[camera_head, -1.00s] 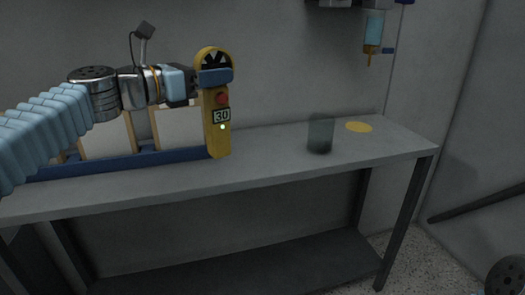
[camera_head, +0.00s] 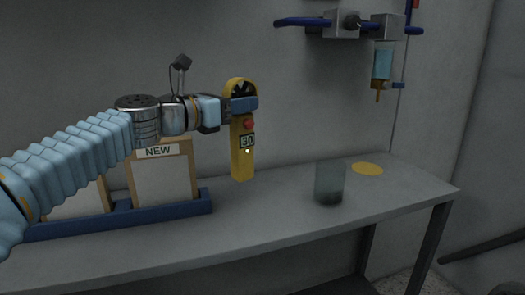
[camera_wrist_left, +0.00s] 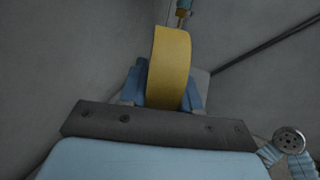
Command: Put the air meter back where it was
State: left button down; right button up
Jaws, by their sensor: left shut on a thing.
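The air meter (camera_head: 243,155) is a tall yellow device with a round fan opening at its top, a red button and a small display that seems to read 30. My left gripper (camera_head: 240,105) is shut on it just below the fan and holds it upright above the grey table, in front of the wall. In the left wrist view the yellow meter (camera_wrist_left: 169,70) stands between the two blue fingers (camera_wrist_left: 165,90). A flat yellow disc (camera_head: 367,169) lies at the right end of the table. My right gripper does not show in the head view.
A dark translucent cup (camera_head: 329,182) stands on the table (camera_head: 270,215) between the meter and the disc. A blue rack (camera_head: 130,217) holds boards, one labelled NEW, at left. A blue-handled wall fixture (camera_head: 340,22) and a hanging blue syringe-like item (camera_head: 383,65) are above right.

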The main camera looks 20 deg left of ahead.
aim_at(237, 148)
pick_arm(q)
jog(key=w+d+f+b, duration=0.1)
jog(key=f, duration=0.1)
jog(key=w+d+f+b, duration=0.1)
jog(key=f+b, duration=0.1)
jog(key=f, duration=0.1)
jog(key=w+d+f+b, duration=0.1)
jog(key=d+f, duration=0.1)
jog(key=f, duration=0.1)
jog(key=shift+w+f, duration=0.25)
jog(key=shift+w, duration=0.15)
jog(key=shift+f, duration=0.3)
jog(key=shift+f+b, duration=0.1)
jog(key=shift+b, duration=0.2)
jog(key=c, duration=0.8)
grip_release()
jog(key=v, duration=1.2)
jog(key=shift+s, duration=0.1)
